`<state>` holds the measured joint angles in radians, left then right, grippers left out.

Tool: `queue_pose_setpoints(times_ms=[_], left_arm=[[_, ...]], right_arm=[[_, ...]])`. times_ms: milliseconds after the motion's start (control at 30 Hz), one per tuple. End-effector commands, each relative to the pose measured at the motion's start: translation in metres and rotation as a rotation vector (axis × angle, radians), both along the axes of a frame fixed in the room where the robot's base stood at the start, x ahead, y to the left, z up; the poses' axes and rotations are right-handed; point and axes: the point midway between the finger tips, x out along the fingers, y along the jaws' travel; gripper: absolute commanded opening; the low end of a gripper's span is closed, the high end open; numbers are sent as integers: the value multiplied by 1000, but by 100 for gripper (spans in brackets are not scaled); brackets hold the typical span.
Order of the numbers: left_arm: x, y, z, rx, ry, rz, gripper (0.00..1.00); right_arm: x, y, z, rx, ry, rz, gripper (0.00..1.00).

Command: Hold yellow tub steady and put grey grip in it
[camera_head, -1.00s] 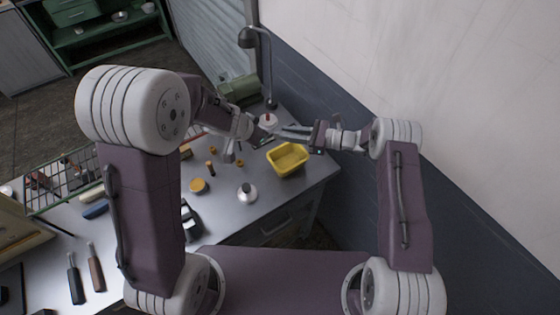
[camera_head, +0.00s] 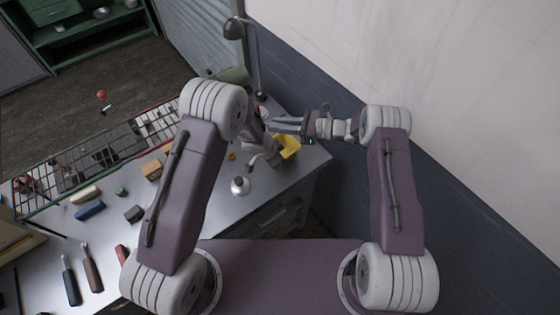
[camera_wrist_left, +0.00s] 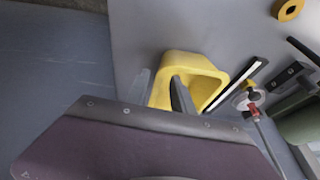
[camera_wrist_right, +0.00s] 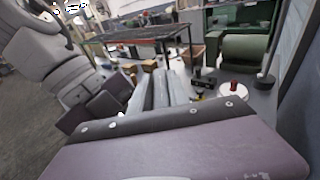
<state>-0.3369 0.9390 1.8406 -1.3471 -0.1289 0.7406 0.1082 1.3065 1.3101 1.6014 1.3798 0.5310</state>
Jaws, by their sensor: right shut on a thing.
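The yellow tub (camera_head: 290,146) stands near the bench's right end in the head view, partly hidden by my left gripper. My left gripper (camera_head: 268,152) is at the tub. In the left wrist view a dark finger reaches across the opening of the tub (camera_wrist_left: 190,61), and a paler finger shows outside its left wall, so the jaws look apart around that wall; contact is unclear. My right gripper (camera_head: 288,124) is shut on the grey grip (camera_wrist_right: 161,90), which lies between its fingers in the right wrist view. It is above and behind the tub, pointing left.
A white-grey cone-shaped item (camera_head: 240,186) stands just left of the tub. A desk lamp (camera_head: 234,28) and a green cylinder (camera_wrist_right: 246,47) are at the back. A wire rack (camera_head: 90,150) and several small blocks and tools lie to the left. A wall bounds the right.

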Motion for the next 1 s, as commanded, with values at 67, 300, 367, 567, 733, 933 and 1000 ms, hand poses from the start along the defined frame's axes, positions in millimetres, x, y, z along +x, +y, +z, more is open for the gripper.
queue_pose_setpoints(times_ms=[67, 300, 367, 567, 733, 933, 1000], left_arm=[[4, -4, -15, 0, 2, 1, 29], [12, -10, -36, 0, 0, -1, 29], [13, -10, -37, 0, -2, -1, 29], [13, -10, -36, 0, -2, -1, 29], [13, -10, -36, 0, -2, -1, 0], [13, -10, -36, 0, -1, 0, 0], [13, -10, -36, 0, -1, 0, 0]], right_arm=[[0, 0, 0, 0, 0, 0, 0], [0, 0, 0, 0, 0, 0, 0], [0, 0, 0, 0, 0, 0, 0], [0, 0, 0, 0, 0, 0, 0], [0, 0, 0, 0, 0, 0, 0], [0, 0, 0, 0, 0, 0, 0], [0, 0, 0, 0, 0, 0, 0]])
